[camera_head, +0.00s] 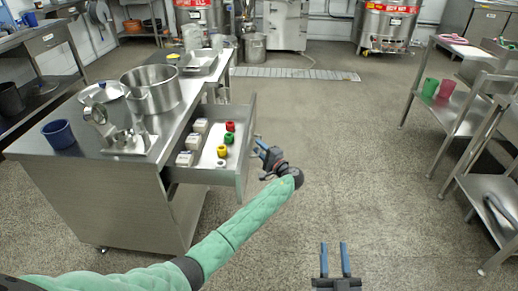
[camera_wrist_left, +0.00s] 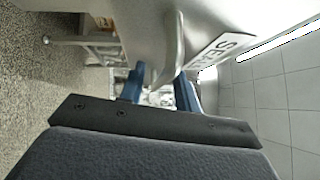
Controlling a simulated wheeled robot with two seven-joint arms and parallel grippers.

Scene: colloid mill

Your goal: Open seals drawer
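The steel seals drawer (camera_head: 241,168) stands pulled out of the right side of the workbench. In the left wrist view its front (camera_wrist_left: 140,35) carries a metal handle (camera_wrist_left: 173,48) and a partly visible label reading "SEA". Inside lie white boxes (camera_head: 190,143) and red, yellow and green ring-like pieces (camera_head: 222,151). My left gripper (camera_head: 259,149) is just outside the drawer front. In the wrist view its blue fingers (camera_wrist_left: 160,88) are apart, with the handle's end between them, closer to the right finger; contact is unclear. My right gripper (camera_head: 335,246) is open and empty over the floor.
On the workbench (camera_head: 95,165) stand a steel pot (camera_head: 152,90), a blue cup (camera_head: 58,134) and a metal fixture (camera_head: 128,139). A shelf cart (camera_head: 455,110) with green and pink cups stands at right. The floor between is clear.

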